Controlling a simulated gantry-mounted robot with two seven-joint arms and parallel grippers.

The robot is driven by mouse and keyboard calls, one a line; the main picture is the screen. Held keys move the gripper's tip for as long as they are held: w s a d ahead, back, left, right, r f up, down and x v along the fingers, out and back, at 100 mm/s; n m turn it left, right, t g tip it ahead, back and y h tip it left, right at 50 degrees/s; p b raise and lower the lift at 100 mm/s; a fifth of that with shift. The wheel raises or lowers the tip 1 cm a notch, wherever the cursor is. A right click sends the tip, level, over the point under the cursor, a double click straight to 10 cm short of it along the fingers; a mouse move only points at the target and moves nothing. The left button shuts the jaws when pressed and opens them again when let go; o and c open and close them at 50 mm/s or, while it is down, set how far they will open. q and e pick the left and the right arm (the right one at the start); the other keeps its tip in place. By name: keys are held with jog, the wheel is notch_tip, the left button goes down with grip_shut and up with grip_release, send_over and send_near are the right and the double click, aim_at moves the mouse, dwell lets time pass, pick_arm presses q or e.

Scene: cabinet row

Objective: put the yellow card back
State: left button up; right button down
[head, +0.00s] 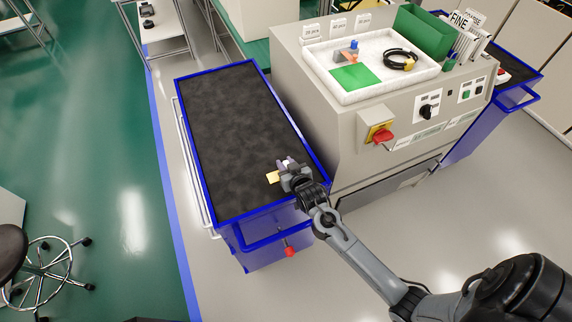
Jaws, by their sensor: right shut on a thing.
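The yellow card (272,177) shows as a small yellow piece at the tip of my right gripper (283,170). The gripper is shut on it, over the front right part of the dark top of the blue-edged cart (235,115). I cannot tell whether the card touches the cart top. The fingers hide part of the card. A pale purplish bit shows beside the fingers; it is too small to make out. My left gripper is not in view.
A grey machine (350,150) stands right of the cart. On it are a white tray (345,97) with a green card (355,77) and a black cable coil, a green box (425,33) and upright label cards (470,30). A stool (40,265) stands left.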

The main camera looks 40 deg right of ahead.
jog(key=shift+f, duration=0.1)
jog(key=c, duration=0.9)
grip_release()
